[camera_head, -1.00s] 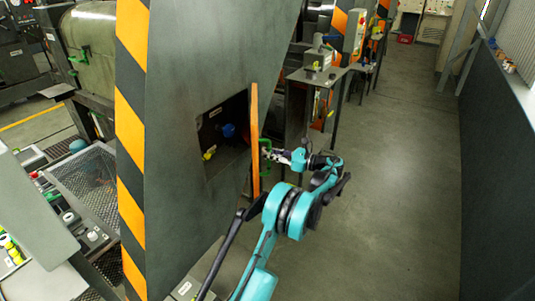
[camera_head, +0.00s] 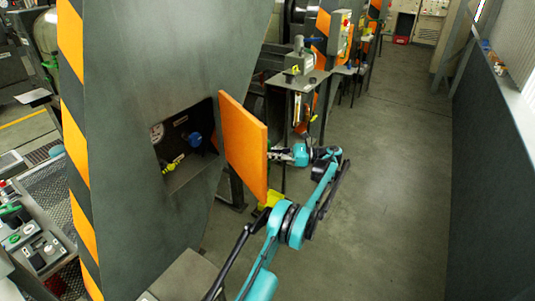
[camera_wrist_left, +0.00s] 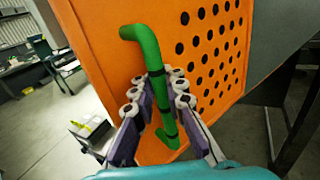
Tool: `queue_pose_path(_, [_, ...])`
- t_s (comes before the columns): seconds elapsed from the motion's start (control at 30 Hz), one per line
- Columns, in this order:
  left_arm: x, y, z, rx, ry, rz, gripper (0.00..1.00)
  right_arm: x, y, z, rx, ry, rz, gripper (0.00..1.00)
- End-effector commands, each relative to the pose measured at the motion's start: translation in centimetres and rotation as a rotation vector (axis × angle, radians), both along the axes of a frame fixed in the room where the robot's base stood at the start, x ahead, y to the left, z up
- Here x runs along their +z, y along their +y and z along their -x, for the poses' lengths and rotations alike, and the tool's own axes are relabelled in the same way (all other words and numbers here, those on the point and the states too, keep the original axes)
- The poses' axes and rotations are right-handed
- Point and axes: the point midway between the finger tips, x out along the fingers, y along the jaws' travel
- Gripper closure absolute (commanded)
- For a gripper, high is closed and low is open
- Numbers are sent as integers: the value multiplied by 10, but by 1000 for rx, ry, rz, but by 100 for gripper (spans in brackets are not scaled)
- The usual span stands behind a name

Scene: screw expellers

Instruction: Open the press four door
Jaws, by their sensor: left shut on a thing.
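The press four door (camera_head: 245,148) is an orange panel standing open at the right edge of a dark square opening in the grey press wall. Its plain inner face shows in the head view. Its perforated outer face (camera_wrist_left: 205,60) shows in the left wrist view, with a green bar handle (camera_wrist_left: 150,60). My left gripper (camera_wrist_left: 163,95) is shut on this handle, with fingers on both sides of it. In the head view my left gripper (camera_head: 284,156) is on the door's far side, partly hidden, and the handle is hidden. My right gripper is not in view.
The opening holds a blue knob (camera_head: 194,139), a round gauge (camera_head: 157,132) and a yellow part (camera_head: 172,165). A grey stand (camera_head: 300,80) with a box is behind the arm. The floor to the right is clear up to the dark wall (camera_head: 490,170).

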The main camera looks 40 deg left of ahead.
Motion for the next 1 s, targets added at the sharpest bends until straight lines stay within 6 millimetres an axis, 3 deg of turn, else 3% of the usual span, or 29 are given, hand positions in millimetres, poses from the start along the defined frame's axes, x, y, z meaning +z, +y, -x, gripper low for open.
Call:
queue_pose_path(0.33, [-3,-5,-1,2,-1,7,100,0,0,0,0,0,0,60])
queue_pose_path(0.4, [-3,-5,-1,2,-1,7,77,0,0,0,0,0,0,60])
queue_pose_path(0.47, [-3,-4,-1,2,0,6,67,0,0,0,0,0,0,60])
queue_pose_path(0.77, [0,-2,0,2,0,2,67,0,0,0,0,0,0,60])
queue_pose_path(1.0, [33,-2,0,1,0,2,67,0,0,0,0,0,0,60])
